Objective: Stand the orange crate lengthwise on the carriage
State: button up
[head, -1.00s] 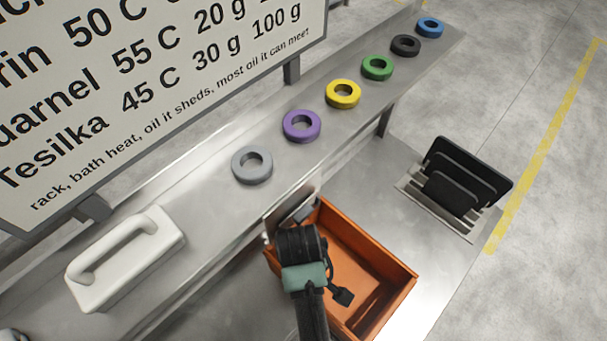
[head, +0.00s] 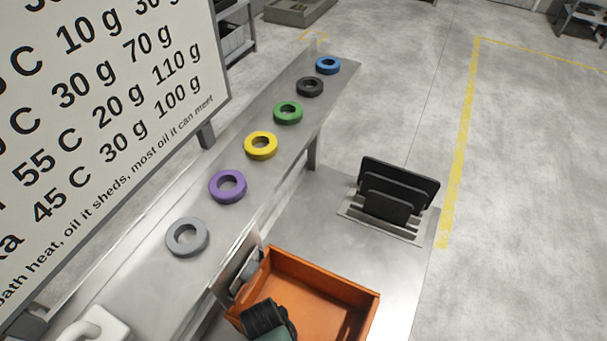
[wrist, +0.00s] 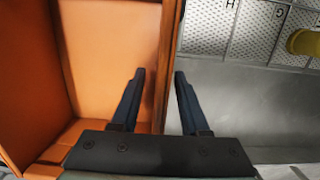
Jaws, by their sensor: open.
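The orange crate (head: 322,278) sits open side up on the steel bench, cut off by the bottom edge of the head view. In the wrist view the crate (wrist: 110,50) fills the left half. My gripper (wrist: 159,72) is open, with one finger over the crate's inside and the other beyond its wall. The wall's rim lies between the fingers; contact cannot be made out. In the head view my wrist covers the crate's near left corner and the fingertips are hidden. I cannot identify the carriage for certain.
Grey (head: 187,237), purple (head: 228,186), yellow (head: 261,146) and other rings line the raised shelf. A white handled block (head: 95,325) is at lower left. A lettered grid panel (wrist: 240,30) lies beyond the crate.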

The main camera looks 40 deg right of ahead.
grip_shut()
jog(key=shift+w+r, duration=0.1)
dwell(1.2)
